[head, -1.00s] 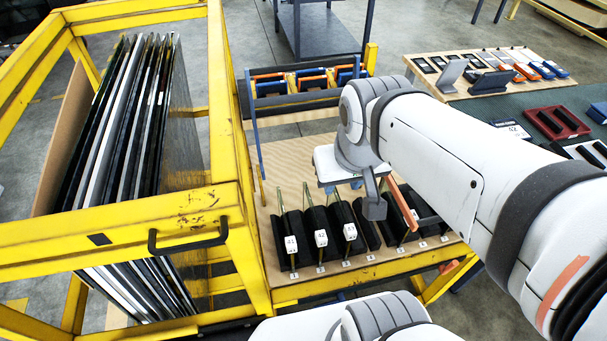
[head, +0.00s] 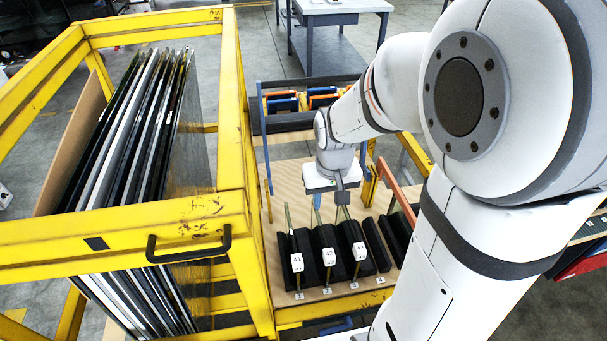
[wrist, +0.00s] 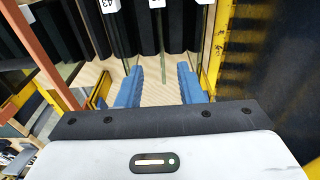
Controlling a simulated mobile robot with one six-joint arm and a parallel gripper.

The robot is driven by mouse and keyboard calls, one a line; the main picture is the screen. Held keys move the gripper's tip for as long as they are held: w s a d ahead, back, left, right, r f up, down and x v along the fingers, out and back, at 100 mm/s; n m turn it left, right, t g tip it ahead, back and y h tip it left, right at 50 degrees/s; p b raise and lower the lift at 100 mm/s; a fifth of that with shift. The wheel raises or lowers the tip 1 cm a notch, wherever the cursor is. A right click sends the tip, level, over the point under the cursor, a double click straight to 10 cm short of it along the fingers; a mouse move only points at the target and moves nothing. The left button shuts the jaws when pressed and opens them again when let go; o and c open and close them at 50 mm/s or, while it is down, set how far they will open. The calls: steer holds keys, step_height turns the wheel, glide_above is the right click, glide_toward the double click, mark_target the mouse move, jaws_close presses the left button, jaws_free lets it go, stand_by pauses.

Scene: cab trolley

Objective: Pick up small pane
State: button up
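Small clear panes with greenish edges stand upright in black slotted holders on the wooden board, tagged 41 (head: 297,262), 42 (head: 329,257) and 43 (head: 360,251). My gripper (wrist: 161,75) has two blue fingers spread wide apart, with nothing held between them. In the wrist view a greenish pane edge (wrist: 163,66) lies between the two fingers, touching neither as far as I can see. Tag 43 (wrist: 109,4) shows at the upper left there. In the head view my wrist hangs just behind the tagged panes and partly hides the gripper.
A yellow trolley frame (head: 150,225) with large upright panes (head: 130,120) stands close on the left. Black empty holders (head: 378,245) and an orange-brown bar (head: 397,188) are to the right. Behind is a rack (head: 310,125) with blue and orange pieces.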

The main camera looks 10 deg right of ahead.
steer(key=g+b, duration=0.1)
glide_above(321, 234)
steer(key=w, duration=0.2)
steer(key=f, duration=1)
steer(key=shift+d+f, duration=0.3)
steer(key=shift+f, duration=0.05)
steer(key=shift+s+a+f+p, duration=0.1)
steer(key=shift+s+f+p, duration=0.1)
steer(key=shift+f, duration=1.85)
steer(key=shift+s+f+p, duration=0.1)
steer(key=shift+s+f, duration=0.05)
steer(key=shift+f, duration=1.9)
steer(key=shift+c, duration=0.5)
jaws_close()
